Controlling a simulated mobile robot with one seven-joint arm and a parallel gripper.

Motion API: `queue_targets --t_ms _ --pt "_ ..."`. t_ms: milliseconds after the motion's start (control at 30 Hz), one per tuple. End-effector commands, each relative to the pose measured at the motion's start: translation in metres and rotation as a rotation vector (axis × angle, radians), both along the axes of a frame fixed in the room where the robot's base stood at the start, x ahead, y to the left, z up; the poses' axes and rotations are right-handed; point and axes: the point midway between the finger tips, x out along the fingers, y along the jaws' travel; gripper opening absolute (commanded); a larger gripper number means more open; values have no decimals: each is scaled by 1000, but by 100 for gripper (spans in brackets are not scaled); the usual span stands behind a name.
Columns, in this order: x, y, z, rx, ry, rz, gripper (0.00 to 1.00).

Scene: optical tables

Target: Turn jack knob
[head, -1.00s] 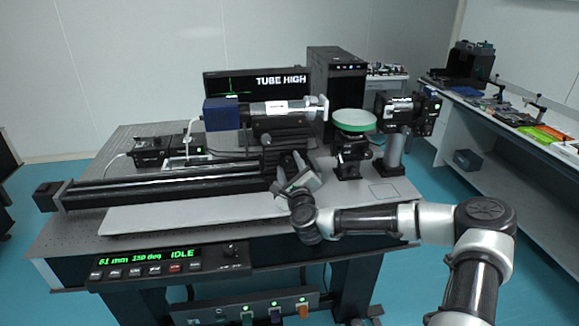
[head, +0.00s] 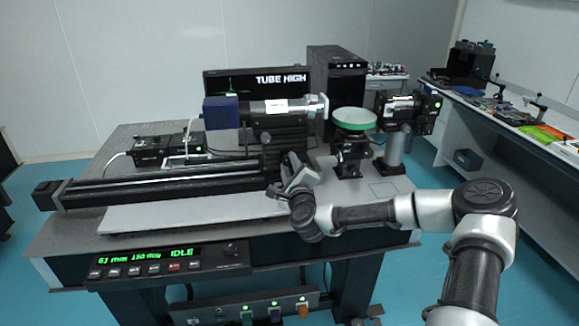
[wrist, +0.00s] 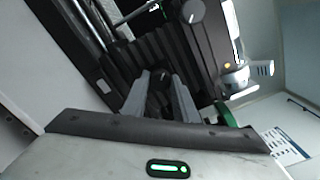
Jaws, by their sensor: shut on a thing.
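The jack (head: 282,155) is a black stage under the tube (head: 270,109), a silver cylinder with a blue end block. My gripper (head: 289,165) is at the jack's front side in the head view, where its own links hide the knob. In the wrist view, the two grey fingers of my gripper (wrist: 159,92) are shut on the small dark jack knob (wrist: 158,80), one on each side of it. The screen (head: 255,85) behind the tube reads "TUBE HIGH" beside a green trace.
A long black rail (head: 165,185) runs to the left of the jack. A green-rimmed round disc (head: 354,118) and a camera-like unit (head: 410,112) stand to the right. The grey plate in front of the rail is mostly bare.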

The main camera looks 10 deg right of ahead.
Motion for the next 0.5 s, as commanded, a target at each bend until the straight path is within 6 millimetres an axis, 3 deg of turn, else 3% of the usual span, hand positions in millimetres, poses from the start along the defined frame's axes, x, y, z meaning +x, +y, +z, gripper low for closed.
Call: queue_targets --t_ms 500 --pt "0 0 -1 -495 -4 0 4"
